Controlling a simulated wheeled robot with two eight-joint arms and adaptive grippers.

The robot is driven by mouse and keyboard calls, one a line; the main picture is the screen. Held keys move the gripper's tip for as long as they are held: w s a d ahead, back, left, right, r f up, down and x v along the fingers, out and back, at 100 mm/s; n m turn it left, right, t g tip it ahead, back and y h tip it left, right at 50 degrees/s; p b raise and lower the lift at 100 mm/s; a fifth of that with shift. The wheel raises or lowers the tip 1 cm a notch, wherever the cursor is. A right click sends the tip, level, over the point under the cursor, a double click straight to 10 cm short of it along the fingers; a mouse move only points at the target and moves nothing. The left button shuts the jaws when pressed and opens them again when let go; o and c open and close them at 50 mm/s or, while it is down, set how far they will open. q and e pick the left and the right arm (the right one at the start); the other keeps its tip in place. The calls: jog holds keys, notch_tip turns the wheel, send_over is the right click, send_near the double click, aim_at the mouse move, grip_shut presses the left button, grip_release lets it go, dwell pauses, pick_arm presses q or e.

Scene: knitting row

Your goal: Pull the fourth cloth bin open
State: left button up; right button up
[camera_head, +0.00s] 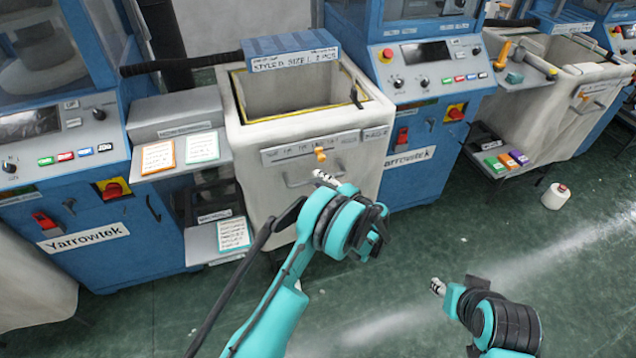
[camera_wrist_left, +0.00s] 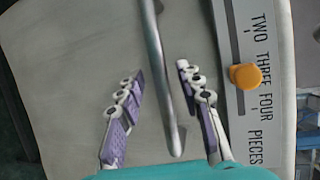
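A cream cloth bin (camera_head: 240,130) stands between two blue machines in the middle of the head view, with its open top showing. Its front has a slotted label strip (camera_head: 283,152), an orange knob (camera_head: 320,155) and a grey bar handle (camera_head: 297,184). I cannot tell which number this bin has. My left gripper (camera_head: 326,178) is at the handle. In the left wrist view the gripper (camera_wrist_left: 158,80) is open, and the bar handle (camera_wrist_left: 156,50) runs between its two purple-padded fingers, apart from both. My right gripper (camera_head: 438,287) hangs over the floor, its fingers too small to judge.
Blue knitting machines (camera_head: 412,160) flank the bin. A shelf with cards (camera_head: 203,147) is on its left. Another cloth bin (camera_head: 592,76) stands at the right. A white cone (camera_head: 555,196) is on the green floor (camera_head: 420,235), which is mostly clear in front.

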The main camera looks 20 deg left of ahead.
pick_arm(q)
jog(key=shift+w+a+f, duration=0.15)
jog(key=shift+w+a, duration=0.25)
jog(key=shift+a, duration=0.2)
grip_shut()
